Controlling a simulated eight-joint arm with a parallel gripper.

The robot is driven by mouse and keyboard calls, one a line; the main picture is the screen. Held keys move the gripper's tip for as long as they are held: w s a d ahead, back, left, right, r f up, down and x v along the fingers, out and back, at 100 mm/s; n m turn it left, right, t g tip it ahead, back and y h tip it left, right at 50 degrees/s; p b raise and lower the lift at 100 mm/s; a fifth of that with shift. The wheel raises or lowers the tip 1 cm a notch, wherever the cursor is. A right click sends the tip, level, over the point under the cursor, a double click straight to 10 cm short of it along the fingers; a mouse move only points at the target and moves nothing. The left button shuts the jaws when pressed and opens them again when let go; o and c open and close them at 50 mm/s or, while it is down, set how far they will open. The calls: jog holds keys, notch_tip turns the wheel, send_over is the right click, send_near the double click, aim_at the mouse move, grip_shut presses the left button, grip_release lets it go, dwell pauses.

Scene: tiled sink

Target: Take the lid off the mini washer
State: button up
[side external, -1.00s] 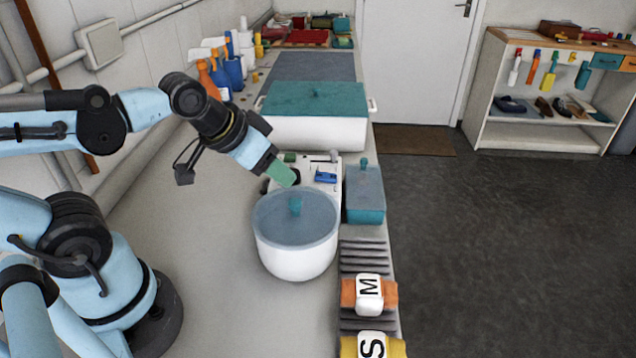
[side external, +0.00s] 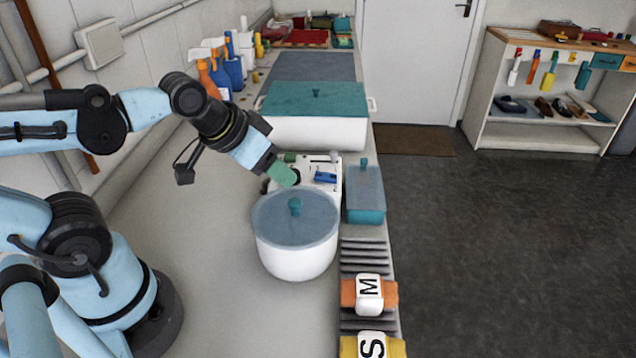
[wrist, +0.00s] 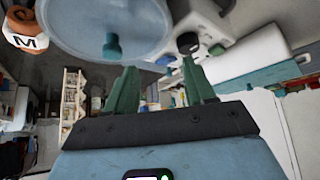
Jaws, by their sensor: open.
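The mini washer is a round white tub (side external: 295,262) with a grey-white control panel (side external: 325,176) behind it. A translucent blue lid (side external: 275,222) with a teal knob (side external: 295,206) covers the tub. My gripper (side external: 284,174) is just behind and above the lid, near the panel, apart from the knob. In the wrist view its two green fingers (wrist: 160,88) are spread with nothing between them. There the lid (wrist: 75,22) and its knob (wrist: 112,46) show at upper left, outside the fingers, and a dark dial (wrist: 188,43) shows beyond them.
A teal-lidded white box (side external: 320,130) stands behind the washer. A small teal lidded box (side external: 365,195) is close on its right. Ribbed slots with an orange M piece (side external: 369,294) and a yellow S piece (side external: 372,345) lie in front right. The counter to the left is clear.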

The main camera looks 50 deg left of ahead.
jog(key=m, duration=0.1)
jog(key=r+m+g, duration=0.1)
jog(key=m, duration=0.1)
jog(key=d+m, duration=0.1)
jog(key=m, duration=0.1)
jog(key=shift+w+r, duration=0.25)
jog(key=shift+r, duration=0.1)
jog(key=d+r+m+g, duration=0.2)
jog(key=r+m+g, duration=0.15)
jog(key=m, duration=0.75)
jog(key=d+r+m+g, duration=0.2)
jog(key=r+m+g, duration=0.15)
jog(key=m, duration=0.75)
send_over(295, 201)
jog(key=shift+t, duration=0.4)
jog(key=f, duration=0.6)
jog(key=shift+w+a+f, duration=0.1)
jog(key=shift+a+f, duration=0.1)
jog(key=shift+a, duration=0.15)
jog(key=shift+d+f, duration=0.2)
jog(key=shift+f, duration=0.75)
jog(key=shift+d+f, duration=0.15)
jog(key=shift+f, duration=1.55)
jog(key=shift+c, duration=0.3)
grip_shut()
